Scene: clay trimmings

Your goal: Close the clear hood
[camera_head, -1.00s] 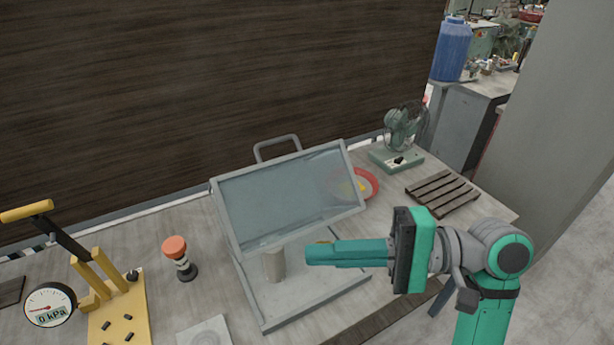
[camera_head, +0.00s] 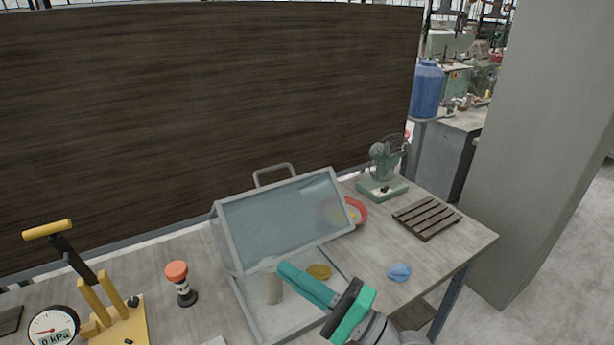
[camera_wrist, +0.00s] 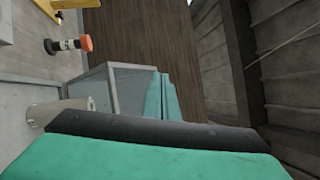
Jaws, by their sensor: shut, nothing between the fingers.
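The clear hood (camera_head: 282,222) is a grey-framed transparent panel with a handle (camera_head: 274,174) on its top edge. It is tilted up over a grey base tray (camera_head: 262,322), with its front open. A pale grey cylinder (camera_head: 271,286) stands on the tray under the hood, and a yellow-brown round thing (camera_head: 319,271) lies near it. My gripper (camera_head: 283,270) is shut and empty, its green fingers pointing left at the hood's lower front edge. I cannot tell whether they touch. The wrist view shows the fingers (camera_wrist: 162,98) in front of the hood's frame (camera_wrist: 114,92).
A green fan (camera_head: 386,165), a dark slatted rack (camera_head: 427,217) and a blue cloth (camera_head: 399,272) are on the right of the table. A red dish (camera_head: 359,211) is behind the hood. A red-topped tool (camera_head: 178,280) and a yellow press (camera_head: 103,301) stand left.

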